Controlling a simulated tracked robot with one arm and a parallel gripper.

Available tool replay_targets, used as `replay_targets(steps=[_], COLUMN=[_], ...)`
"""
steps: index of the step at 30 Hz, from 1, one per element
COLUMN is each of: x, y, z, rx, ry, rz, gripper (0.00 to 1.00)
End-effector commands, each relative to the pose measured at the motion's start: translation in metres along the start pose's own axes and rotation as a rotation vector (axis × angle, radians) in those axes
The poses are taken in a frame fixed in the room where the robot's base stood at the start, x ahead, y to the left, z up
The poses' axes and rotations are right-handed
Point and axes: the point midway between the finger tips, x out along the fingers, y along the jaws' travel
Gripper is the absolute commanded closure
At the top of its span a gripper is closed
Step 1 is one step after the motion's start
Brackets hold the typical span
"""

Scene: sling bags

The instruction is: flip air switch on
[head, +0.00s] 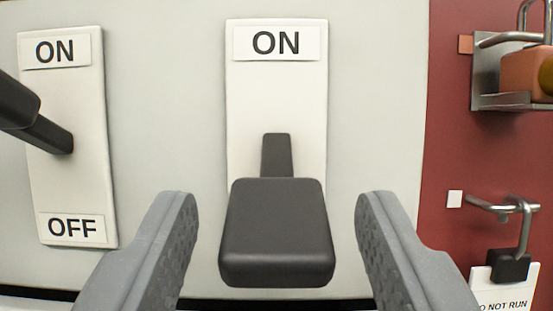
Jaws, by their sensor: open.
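The switch in the middle has a white plate (308,125) with an ON label (277,42) at its top. Its black lever (277,240) sticks out toward me and its wide handle end sits low, covering the plate's lower part, so any label there is hidden. My gripper (277,205) is open. Its two grey fingers stand to the left and right of the lever's handle, with a visible gap on each side. The fingers do not appear to touch it.
A second switch plate (72,170) with ON and OFF labels stands at the left, its black lever (38,122) reaching out past the left edge. At the right, a red panel (445,130) carries metal hooks, a padlock (509,265) and a DO NOT RUN tag (503,300).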

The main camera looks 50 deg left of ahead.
Motion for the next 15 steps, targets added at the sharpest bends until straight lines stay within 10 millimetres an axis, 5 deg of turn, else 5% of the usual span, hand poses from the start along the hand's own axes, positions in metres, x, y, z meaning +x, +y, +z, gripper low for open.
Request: replay_targets(steps=[15], x=[0.0126], y=[0.0003], z=[0.0002], rx=[0.000], ry=[-0.001], rz=[0.001], gripper=[0.54])
